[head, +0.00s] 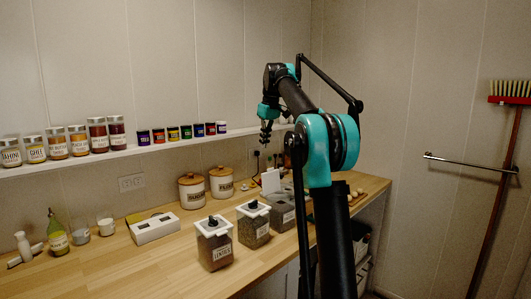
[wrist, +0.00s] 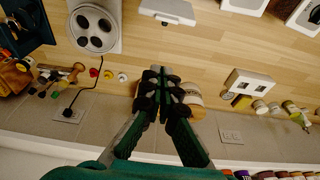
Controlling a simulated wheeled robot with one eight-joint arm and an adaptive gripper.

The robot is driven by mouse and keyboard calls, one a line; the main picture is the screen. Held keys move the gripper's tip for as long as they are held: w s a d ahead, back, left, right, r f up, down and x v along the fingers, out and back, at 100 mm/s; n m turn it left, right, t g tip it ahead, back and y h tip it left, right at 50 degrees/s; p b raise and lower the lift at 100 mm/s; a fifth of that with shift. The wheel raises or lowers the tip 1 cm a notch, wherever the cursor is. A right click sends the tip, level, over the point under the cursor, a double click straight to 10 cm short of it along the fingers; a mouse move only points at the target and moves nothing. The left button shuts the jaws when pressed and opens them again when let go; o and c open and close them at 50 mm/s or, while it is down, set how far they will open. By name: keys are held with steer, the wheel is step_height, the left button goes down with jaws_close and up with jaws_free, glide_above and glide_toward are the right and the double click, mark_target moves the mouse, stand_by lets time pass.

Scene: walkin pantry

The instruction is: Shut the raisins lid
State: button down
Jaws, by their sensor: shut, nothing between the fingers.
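Three square dark-filled containers stand in a row on the counter. The front one (head: 215,250) and middle one (head: 255,230) carry white lids with black knobs. The rear one (head: 283,216) is partly hidden by my arm, and a white panel (head: 270,181), apparently its raised lid, stands upright behind it. A white panel in the wrist view (wrist: 167,11) looks like the same piece. I cannot read which label says raisins. My gripper (head: 265,139) is shut and empty, above and behind the containers. In the wrist view its fingers (wrist: 163,73) point over the counter, touching nothing visible.
Two round wooden-lidded canisters (head: 191,191) stand by the wall, left of the containers. A shelf (head: 95,157) holds jars along the wall. A white appliance with dark discs (wrist: 95,29) shows in the wrist view.

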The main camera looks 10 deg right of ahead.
glide_above(271, 181)
steer(key=w+a, duration=0.3)
steer(key=w, duration=0.3)
steer(key=s+d+x, duration=0.1)
steer(key=s+x, duration=0.1)
steer(key=x, duration=0.7)
steer(key=shift+s+d+r, duration=0.1)
steer(key=shift+s+d, duration=0.4)
steer(key=shift+s, duration=0.4)
steer(key=shift+s+d, duration=0.55)
steer(key=shift+s, duration=0.35)
steer(key=shift+s, duration=0.1)
